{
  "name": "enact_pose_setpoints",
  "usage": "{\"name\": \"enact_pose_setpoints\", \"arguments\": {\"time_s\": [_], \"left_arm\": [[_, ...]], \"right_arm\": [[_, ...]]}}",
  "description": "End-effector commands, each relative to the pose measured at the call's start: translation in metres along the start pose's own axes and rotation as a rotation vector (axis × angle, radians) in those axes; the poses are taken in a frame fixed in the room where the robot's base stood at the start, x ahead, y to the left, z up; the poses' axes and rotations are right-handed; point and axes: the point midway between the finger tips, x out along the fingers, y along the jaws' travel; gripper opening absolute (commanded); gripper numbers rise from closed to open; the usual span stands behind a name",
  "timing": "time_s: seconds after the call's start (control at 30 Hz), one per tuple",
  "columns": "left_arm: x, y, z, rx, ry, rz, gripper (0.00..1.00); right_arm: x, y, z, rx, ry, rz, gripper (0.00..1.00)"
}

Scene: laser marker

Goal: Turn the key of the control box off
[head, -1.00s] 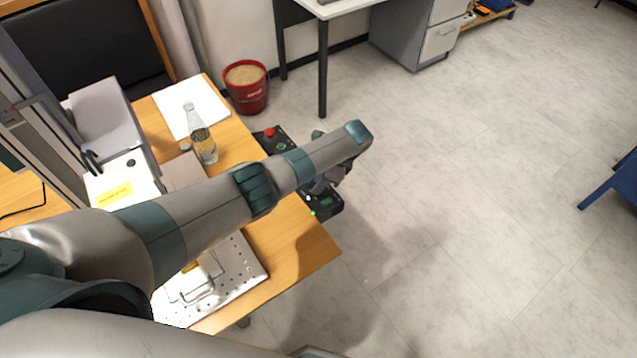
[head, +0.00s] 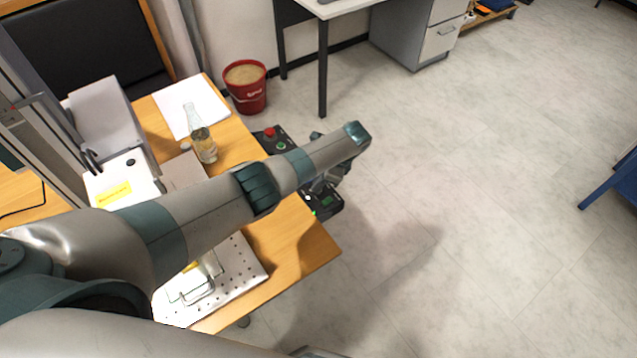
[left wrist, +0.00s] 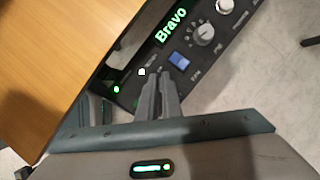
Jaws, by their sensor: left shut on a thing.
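The black control box (head: 325,209) stands at the table's right edge, partly under my left arm. In the left wrist view its panel (left wrist: 212,52) shows a green "Bravo" display (left wrist: 171,25), a blue switch (left wrist: 179,61), a grey knob (left wrist: 205,33) and small lights. My left gripper (left wrist: 157,84) has its fingers close together at the panel, below the blue switch. It is shut on the key, which the fingers hide, so its angle cannot be told. In the head view the left gripper (head: 316,190) is mostly covered by my forearm. My right gripper is not in view.
The wooden table (head: 308,252) bears a glass bottle (head: 205,147), papers (head: 185,103) and a perforated metal plate (head: 245,280). A red button (head: 269,132) is on the box's far part. A red bucket (head: 246,90) stands behind.

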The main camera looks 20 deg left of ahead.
Motion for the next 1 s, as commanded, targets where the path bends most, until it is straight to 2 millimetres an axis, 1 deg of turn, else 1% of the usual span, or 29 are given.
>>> {"name": "enact_pose_setpoints", "arguments": {"time_s": [0.17, 0.37, 1.0], "left_arm": [[0.001, 0.0, -0.001, -0.058, 0.001, 0.026, 0.0], [0.001, -0.001, -0.002, -0.174, 0.001, 0.072, 0.0], [0.002, -0.002, -0.001, -0.719, 0.001, 0.3, 0.0]], "right_arm": [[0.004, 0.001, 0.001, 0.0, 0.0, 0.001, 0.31], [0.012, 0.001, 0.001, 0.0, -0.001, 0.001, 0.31], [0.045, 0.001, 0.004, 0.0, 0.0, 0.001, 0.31]]}}
